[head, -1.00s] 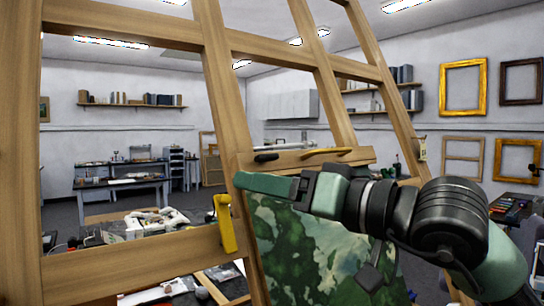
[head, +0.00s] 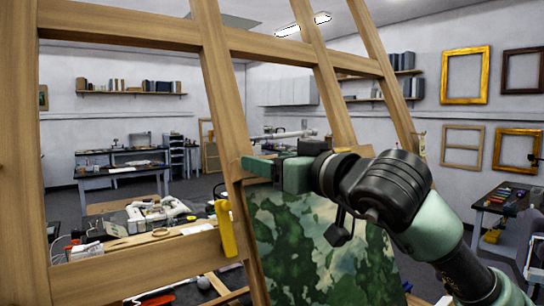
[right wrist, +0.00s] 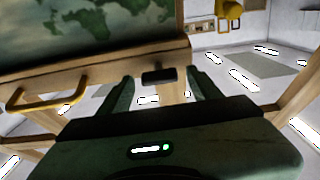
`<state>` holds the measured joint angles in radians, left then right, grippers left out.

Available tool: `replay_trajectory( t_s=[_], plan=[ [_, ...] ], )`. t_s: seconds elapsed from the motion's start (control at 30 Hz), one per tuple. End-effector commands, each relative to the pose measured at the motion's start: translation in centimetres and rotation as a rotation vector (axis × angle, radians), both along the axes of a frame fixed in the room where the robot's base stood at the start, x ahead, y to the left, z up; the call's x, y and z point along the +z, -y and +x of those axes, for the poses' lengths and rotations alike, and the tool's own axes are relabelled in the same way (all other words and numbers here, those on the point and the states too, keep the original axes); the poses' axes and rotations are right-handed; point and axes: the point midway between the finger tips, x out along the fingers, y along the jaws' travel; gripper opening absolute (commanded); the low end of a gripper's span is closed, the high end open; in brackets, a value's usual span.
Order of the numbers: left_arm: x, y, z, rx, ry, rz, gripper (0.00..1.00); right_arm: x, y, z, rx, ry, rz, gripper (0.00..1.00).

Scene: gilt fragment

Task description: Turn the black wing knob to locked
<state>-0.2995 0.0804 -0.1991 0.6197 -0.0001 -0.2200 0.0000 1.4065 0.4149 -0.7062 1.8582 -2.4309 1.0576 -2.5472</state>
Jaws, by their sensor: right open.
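The black wing knob (right wrist: 159,76) is on the wooden crossbar (right wrist: 100,72) of the easel. In the right wrist view its long side lies along the bar. My right gripper (right wrist: 160,84) is open, with one finger to each side of the knob; I cannot tell whether either touches it. In the head view my right gripper (head: 262,167) covers the knob and the crossbar around it. My left gripper is in neither view.
A yellow bar handle (right wrist: 46,102) is on the same crossbar. A green-and-white painting (head: 320,245) stands below my right gripper. A cluttered table (head: 150,222) is behind the easel.

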Motion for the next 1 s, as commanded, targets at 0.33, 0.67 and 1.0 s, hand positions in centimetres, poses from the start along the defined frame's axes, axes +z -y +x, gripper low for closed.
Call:
replay_trajectory(
  t_s=[0.33, 0.67, 1.0],
  plan=[
    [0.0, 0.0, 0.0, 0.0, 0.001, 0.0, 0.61, 0.0, 0.0, 0.0, 0.0, 0.0, 0.0, 0.14],
    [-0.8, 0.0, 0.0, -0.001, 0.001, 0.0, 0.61, -0.1, 0.0, -0.1, -0.012, -0.014, 0.022, 0.01],
    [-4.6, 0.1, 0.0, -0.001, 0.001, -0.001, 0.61, -0.3, 0.0, -0.2, -0.096, -0.118, 0.176, 0.01]
  ],
)
